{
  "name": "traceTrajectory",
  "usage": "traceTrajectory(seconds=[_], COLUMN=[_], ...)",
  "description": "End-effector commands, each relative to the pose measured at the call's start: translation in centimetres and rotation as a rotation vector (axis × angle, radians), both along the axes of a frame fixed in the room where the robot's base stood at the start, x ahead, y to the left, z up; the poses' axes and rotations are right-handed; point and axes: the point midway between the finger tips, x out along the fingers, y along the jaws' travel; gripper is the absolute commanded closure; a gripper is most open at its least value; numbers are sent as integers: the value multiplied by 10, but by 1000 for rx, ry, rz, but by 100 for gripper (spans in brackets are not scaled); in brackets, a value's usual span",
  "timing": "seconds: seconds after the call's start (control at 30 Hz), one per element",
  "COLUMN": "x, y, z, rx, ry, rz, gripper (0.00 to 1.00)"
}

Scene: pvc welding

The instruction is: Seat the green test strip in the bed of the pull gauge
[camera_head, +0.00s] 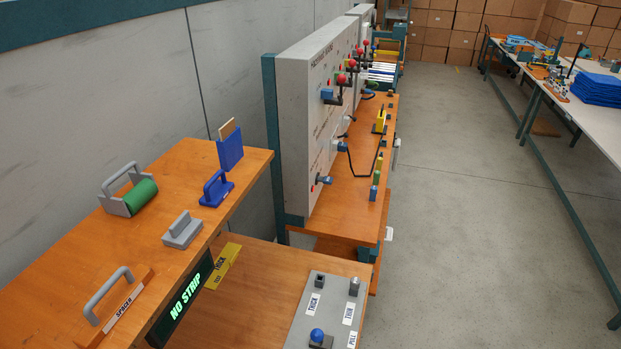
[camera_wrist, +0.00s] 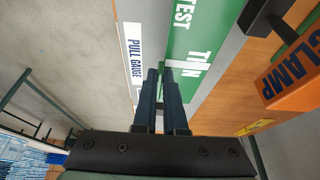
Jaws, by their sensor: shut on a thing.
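In the wrist view my gripper (camera_wrist: 160,72) points away from the camera, its two dark fingers close together. It is shut on the green test strip (camera_wrist: 205,30), which carries the white words TEST and THIN. The strip lies over the grey body of the pull gauge (camera_wrist: 153,15), beside its white PULL GAUGE label (camera_wrist: 133,60). I cannot tell whether the strip touches the bed. In the head view the grey pull gauge plate (camera_head: 327,290), with THICK, THIN and PULL labels, is cut off at the bottom edge. My gripper and the green strip do not show there.
An orange CLAMP block (camera_wrist: 295,75) stands right of the strip in the wrist view. A black display (camera_head: 182,300) reads NO STRIP. A yellow strip (camera_head: 223,265) marked THICK lies left of the gauge. The upper shelf holds a green roller (camera_head: 140,197) and an orange spacer (camera_head: 115,310).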

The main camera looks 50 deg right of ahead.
Motion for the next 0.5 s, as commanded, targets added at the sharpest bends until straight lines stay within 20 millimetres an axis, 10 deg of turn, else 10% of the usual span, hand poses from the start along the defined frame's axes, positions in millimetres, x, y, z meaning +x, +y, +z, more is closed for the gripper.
traceTrajectory(seconds=[0.5], x=[0], y=[0], z=[-31], rx=[0], ry=[0], rz=[-1], gripper=[100])
